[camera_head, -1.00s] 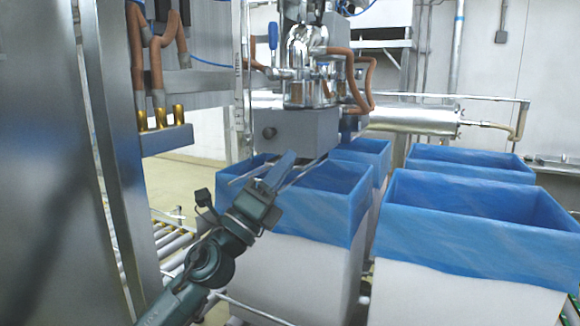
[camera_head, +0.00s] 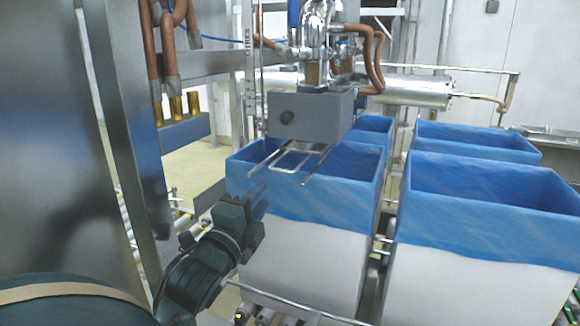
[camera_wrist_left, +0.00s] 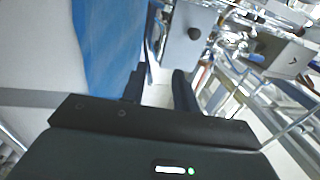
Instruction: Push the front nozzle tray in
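The front nozzle unit is a grey metal box (camera_head: 308,116) with a black knob, hung below chrome pipework. Bare metal rails (camera_head: 290,160), which look like the tray's frame, stick out below it over the near left box's liner. My left gripper (camera_head: 258,200) is beside that box's left corner, lower than the rails and apart from them in the picture. In the left wrist view its two fingers (camera_wrist_left: 160,90) are apart with nothing between them. The grey box with the knob (camera_wrist_left: 187,42) shows beyond them. My right gripper is not in view.
A white box with a blue liner (camera_head: 315,210) stands under the rails, close to my gripper. More blue-lined boxes (camera_head: 490,200) stand to the right and behind. A steel frame post (camera_head: 125,110) and brass nozzles (camera_head: 184,106) are at the left.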

